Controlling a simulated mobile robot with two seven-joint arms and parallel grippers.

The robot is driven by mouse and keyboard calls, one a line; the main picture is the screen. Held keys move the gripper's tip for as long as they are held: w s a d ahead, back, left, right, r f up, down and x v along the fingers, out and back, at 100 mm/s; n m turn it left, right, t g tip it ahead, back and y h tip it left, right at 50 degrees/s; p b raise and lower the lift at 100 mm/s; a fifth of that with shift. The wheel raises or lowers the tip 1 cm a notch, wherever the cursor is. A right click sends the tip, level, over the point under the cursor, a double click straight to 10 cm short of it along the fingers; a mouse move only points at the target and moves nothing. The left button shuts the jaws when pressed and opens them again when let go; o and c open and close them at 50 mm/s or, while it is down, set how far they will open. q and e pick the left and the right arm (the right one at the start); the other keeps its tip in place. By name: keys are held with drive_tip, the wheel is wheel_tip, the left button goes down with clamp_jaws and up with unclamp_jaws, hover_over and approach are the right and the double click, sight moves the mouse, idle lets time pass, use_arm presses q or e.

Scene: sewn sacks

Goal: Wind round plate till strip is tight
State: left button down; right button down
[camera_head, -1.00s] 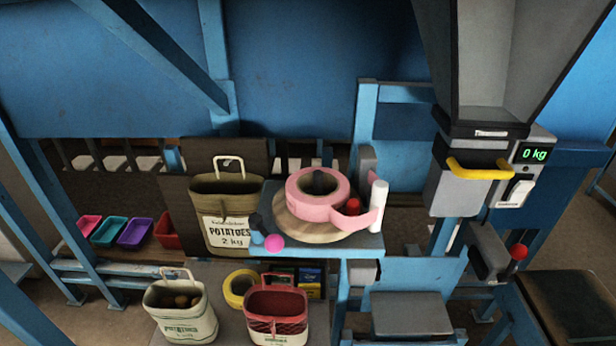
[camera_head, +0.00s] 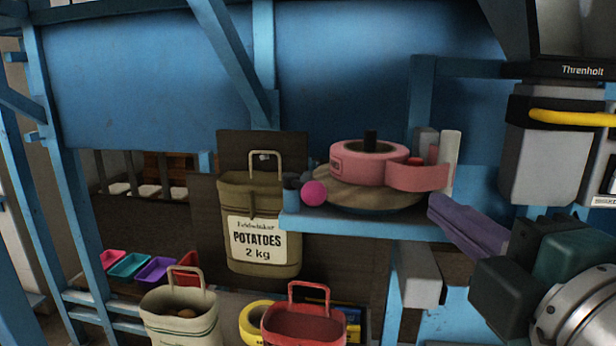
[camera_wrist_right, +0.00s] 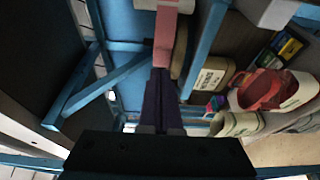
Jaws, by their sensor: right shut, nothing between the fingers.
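The round wooden plate (camera_head: 330,190) lies on a blue shelf and bears a pink roll (camera_head: 362,168) with a dark core. A pink strip (camera_head: 420,178) runs from the roll to a white upright post (camera_head: 450,160); it also shows in the wrist view (camera_wrist_right: 164,40). I cannot tell how tight it is. A pink ball knob (camera_head: 314,193) sits at the plate's left edge, beside a dark blue cylinder (camera_head: 291,192). My right gripper (camera_head: 436,205), with purple fingers, is shut and empty, just below and right of the strip. My left gripper is not in view.
A brown potato sack (camera_head: 257,205) hangs left of the shelf (camera_head: 345,224). Below stand a pale sack (camera_head: 180,318), a red basket-like bag (camera_head: 305,325) and a yellow ring (camera_head: 248,322). A grey machine with a yellow handle (camera_head: 570,118) stands at right.

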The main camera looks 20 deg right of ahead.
sight(423, 167)
drive_tip(key=p+x, duration=0.1)
drive_tip(key=x, duration=0.2)
drive_tip(key=d+x, duration=0.1)
drive_tip(key=x, duration=0.2)
drive_tip(key=d+p+x, duration=0.1)
drive_tip(key=x, duration=0.3)
drive_tip(key=shift+s+d+p, duration=0.1)
drive_tip(key=shift+s+p, duration=0.2)
drive_tip(key=shift+w+d, duration=0.2)
drive_tip(key=shift+d, duration=0.2)
drive_tip(key=shift+w+d+p, duration=0.15)
drive_tip(key=shift+d+p, duration=0.2)
drive_tip(key=shift+d, duration=0.65)
drive_tip(key=shift+w+d, duration=0.1)
drive_tip(key=shift+d, duration=0.35)
